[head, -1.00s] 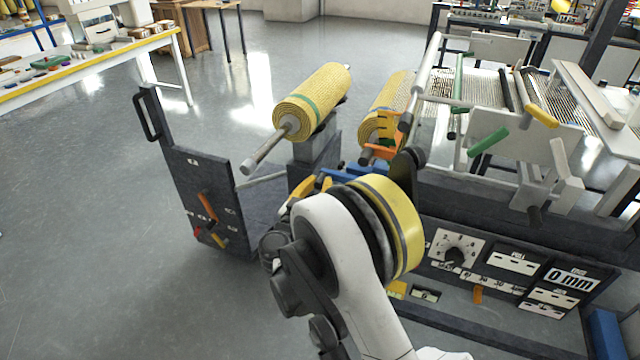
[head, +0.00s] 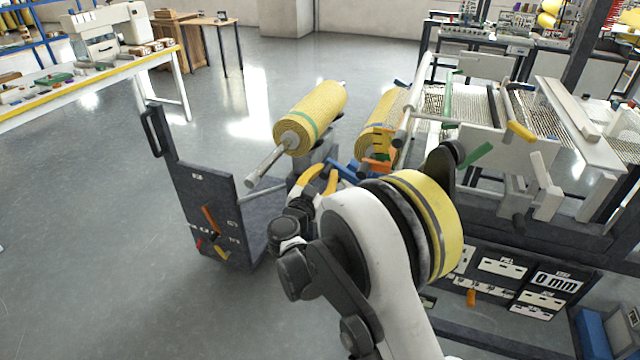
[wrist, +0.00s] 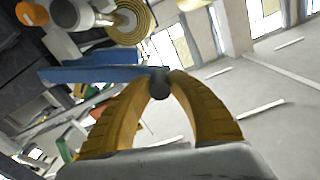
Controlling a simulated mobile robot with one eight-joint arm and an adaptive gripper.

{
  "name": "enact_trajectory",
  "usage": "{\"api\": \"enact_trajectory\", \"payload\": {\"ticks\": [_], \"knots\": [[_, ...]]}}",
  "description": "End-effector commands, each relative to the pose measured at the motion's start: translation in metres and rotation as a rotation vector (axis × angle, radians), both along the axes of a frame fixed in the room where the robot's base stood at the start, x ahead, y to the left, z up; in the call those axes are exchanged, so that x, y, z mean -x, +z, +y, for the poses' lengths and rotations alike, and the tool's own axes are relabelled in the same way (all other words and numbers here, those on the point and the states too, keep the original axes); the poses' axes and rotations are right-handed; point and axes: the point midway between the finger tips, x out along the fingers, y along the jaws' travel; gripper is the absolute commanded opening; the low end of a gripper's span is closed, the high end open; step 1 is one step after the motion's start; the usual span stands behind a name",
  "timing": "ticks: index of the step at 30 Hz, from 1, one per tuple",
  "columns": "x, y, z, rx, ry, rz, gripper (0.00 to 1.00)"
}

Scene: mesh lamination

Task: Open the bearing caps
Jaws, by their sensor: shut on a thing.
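My gripper (head: 326,172) has yellow fingers and is beside the blue bar (head: 343,169), below the two yellow mesh rolls. In the wrist view, the fingertips of my gripper (wrist: 160,78) close on a dark round knob (wrist: 159,88) at the end of the blue bar (wrist: 100,74), which looks like a bearing cap's lever. The front roll (head: 310,118) lies on a grey shaft (head: 268,168). The second roll (head: 378,120) is on the machine side, with an orange part (head: 377,164) below it. My wrist and arm partly hide the bearing area, so the cap's opening is not clear.
A dark trolley with an upright panel (head: 210,205) and handle stands left of my gripper. The laminating machine with its control panel (head: 500,266) fills the right. A workbench (head: 90,85) is at the far left. The floor at left is clear.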

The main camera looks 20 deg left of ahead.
Motion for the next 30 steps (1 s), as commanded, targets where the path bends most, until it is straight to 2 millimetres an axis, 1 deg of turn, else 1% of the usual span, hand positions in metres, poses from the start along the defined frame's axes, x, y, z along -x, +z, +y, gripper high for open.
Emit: {"api": "enact_trajectory", "payload": {"ticks": [1,3,9,12,21,30], "knots": [[0.0,0.013,-0.004,-0.039,0.0,-0.005,0.0],[0.001,0.025,-0.01,-0.105,0.0,-0.011,0.0],[0.002,0.052,-0.029,-0.279,0.0,-0.025,0.0],[0.003,0.062,-0.038,-0.355,0.0,-0.031,0.0],[0.005,0.081,-0.06,-0.511,-0.001,-0.043,0.0],[0.005,0.086,-0.069,-0.567,-0.002,-0.047,0.0]]}}
